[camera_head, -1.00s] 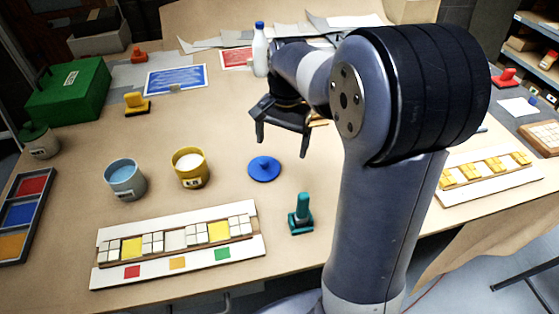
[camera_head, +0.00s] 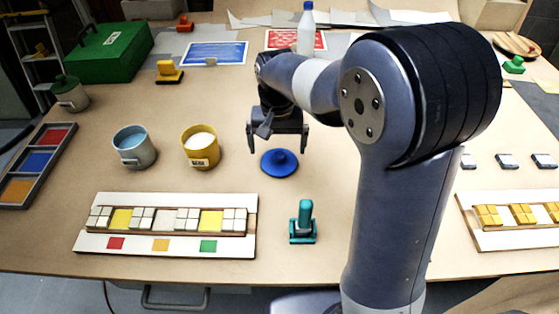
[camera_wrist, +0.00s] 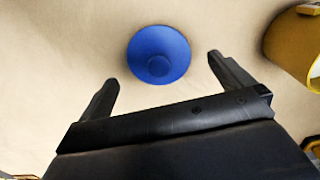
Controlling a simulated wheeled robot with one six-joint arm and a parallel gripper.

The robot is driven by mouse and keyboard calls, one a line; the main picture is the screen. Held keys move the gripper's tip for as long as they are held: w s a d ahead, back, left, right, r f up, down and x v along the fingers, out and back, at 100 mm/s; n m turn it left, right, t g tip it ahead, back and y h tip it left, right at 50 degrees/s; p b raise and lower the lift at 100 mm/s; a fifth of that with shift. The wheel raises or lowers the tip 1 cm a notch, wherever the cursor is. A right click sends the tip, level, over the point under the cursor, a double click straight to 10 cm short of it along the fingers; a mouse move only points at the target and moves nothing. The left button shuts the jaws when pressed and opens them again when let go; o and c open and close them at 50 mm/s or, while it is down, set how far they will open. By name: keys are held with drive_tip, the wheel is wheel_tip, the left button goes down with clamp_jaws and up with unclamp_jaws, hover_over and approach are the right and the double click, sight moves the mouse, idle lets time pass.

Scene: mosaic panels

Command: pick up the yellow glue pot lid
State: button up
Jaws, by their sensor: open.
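A yellow glue pot (camera_head: 200,150) stands open with white content on the table; its side also shows at the right edge of the wrist view (camera_wrist: 290,45). A blue round lid with a knob (camera_head: 280,163) lies flat to its right. I see no yellow lid in these frames. My gripper (camera_head: 278,149) is open and empty, just above and behind the blue lid in the head view. In the wrist view the blue lid (camera_wrist: 158,52) shows between and slightly beyond my fingertips (camera_wrist: 162,70), not touching them.
A blue pot (camera_head: 134,150) stands open left of the yellow pot. A teal-handled tool (camera_head: 303,222) and a mosaic panel (camera_head: 90,243) lie in front. A white bottle (camera_head: 306,32) stands behind. A yellow-handled tool (camera_head: 169,72) lies back left.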

sight(279, 154)
drive_tip(key=shift+w+d+f, duration=0.1)
drive_tip(key=shift+w+f, duration=0.05)
drive_tip(key=shift+f, duration=1.05)
drive_tip(key=shift+w+d+f, duration=0.1)
drive_tip(key=shift+w+f, duration=0.05)
drive_tip(key=shift+f, duration=1)
drive_tip(key=c, duration=0.8)
